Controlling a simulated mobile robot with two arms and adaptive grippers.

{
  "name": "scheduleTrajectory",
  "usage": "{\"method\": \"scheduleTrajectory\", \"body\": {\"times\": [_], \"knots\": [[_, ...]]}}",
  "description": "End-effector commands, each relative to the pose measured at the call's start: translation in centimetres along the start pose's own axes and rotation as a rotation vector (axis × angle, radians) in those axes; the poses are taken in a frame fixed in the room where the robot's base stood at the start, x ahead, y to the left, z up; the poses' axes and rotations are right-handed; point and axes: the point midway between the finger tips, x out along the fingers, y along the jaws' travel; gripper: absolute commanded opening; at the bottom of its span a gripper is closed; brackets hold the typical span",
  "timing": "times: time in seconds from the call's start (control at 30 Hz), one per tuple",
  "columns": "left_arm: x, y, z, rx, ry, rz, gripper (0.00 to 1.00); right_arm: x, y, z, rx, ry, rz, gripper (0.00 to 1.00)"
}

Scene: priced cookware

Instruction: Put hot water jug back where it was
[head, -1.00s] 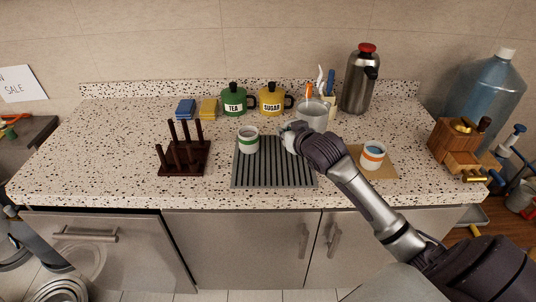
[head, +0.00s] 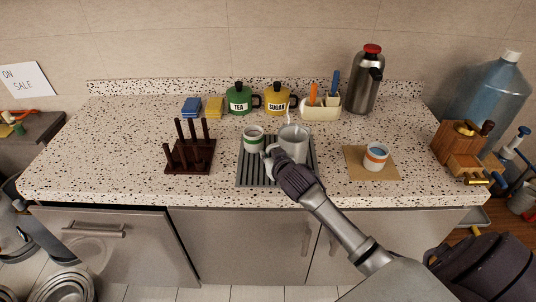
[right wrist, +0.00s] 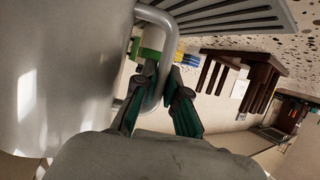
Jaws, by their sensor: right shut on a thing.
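The hot water jug (head: 293,146) is a plain grey jug with a wisp of steam above it. It is upright over the right part of the dark ribbed drain mat (head: 243,181); I cannot tell whether it touches the mat. My right gripper (head: 270,158) is shut on its handle. In the right wrist view, the fingers of the right gripper (right wrist: 160,85) close around the handle (right wrist: 168,45), beside the jug's large grey wall (right wrist: 65,75). My left gripper is not in view.
A white cup with a green band (head: 253,139) stands close left of the jug. A cup with an orange band (head: 376,157) stands on a tan mat (head: 358,172) at right. Behind are a utensil holder (head: 320,112), a sugar pot (head: 277,98) and a steel flask (head: 366,85).

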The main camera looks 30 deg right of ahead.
Motion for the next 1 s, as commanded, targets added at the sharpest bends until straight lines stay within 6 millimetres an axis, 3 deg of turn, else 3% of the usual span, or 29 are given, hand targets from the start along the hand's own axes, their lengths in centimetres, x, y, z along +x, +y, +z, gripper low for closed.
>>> {"method": "scheduleTrajectory", "body": {"times": [0.13, 0.17, 0.3, 0.67, 0.77, 1.0], "knots": [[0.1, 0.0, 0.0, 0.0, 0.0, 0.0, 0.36, 0.1, 0.0, 0.1, -0.001, 0.004, 0.0, 0.0], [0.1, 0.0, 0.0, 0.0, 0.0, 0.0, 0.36, 0.1, 0.0, 0.2, 0.0, 0.0, 0.0, 0.16], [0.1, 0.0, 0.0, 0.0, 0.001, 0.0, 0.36, 0.1, 0.0, 0.2, 0.0, 0.0, 0.001, 0.36], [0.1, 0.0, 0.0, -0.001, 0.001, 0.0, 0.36, -0.3, 0.1, 0.0, -0.001, 0.0, 0.0, 0.36], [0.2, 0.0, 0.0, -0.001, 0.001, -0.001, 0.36, -1.4, 0.1, 0.1, 0.0, 0.0, 0.0, 0.36], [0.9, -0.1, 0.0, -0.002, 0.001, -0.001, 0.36, -6.5, 0.0, 0.1, -0.001, 0.0, -0.001, 0.36]]}}
